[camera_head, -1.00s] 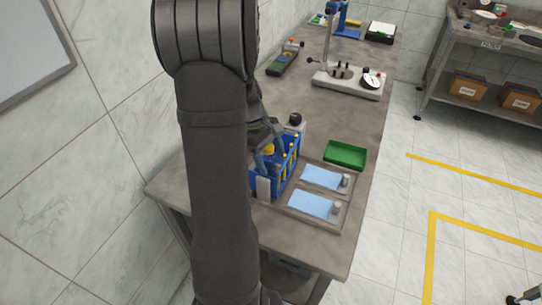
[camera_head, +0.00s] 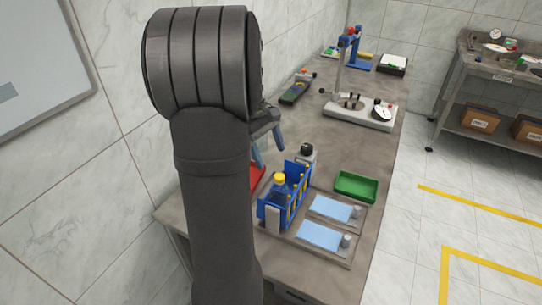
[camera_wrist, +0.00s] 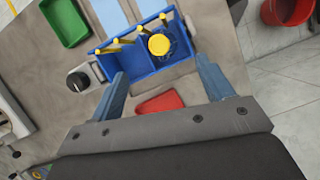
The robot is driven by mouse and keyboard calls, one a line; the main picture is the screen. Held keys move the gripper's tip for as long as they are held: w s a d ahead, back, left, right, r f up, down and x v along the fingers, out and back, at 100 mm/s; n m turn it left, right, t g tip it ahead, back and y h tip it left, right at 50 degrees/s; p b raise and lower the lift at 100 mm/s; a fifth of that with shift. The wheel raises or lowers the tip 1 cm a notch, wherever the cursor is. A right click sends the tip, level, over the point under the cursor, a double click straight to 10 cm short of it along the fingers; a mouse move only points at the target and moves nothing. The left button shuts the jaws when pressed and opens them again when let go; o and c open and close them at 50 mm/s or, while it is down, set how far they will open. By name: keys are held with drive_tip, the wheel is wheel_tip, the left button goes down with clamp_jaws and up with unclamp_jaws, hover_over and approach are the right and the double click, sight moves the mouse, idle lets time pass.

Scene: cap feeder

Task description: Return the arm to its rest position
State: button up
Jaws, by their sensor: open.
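My gripper (camera_head: 266,150) is raised above the bench, behind and left of the blue rack in the head view, partly hidden by my arm. In the wrist view my gripper (camera_wrist: 164,86) has its two blue fingers spread apart with nothing between the tips.
A green tray (camera_head: 356,187) and light-blue pads (camera_head: 320,236) lie right of the rack. A red tray (camera_head: 257,175) is partly hidden behind my arm. A grey fixture with a dial (camera_head: 360,112) stands farther back. The wall is close on the left.

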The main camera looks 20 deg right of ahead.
sight(282, 177)
drive_tip(key=x, duration=1.2)
drive_tip(key=shift+f, duration=0.3)
drive_tip(key=shift+r, duration=2.35)
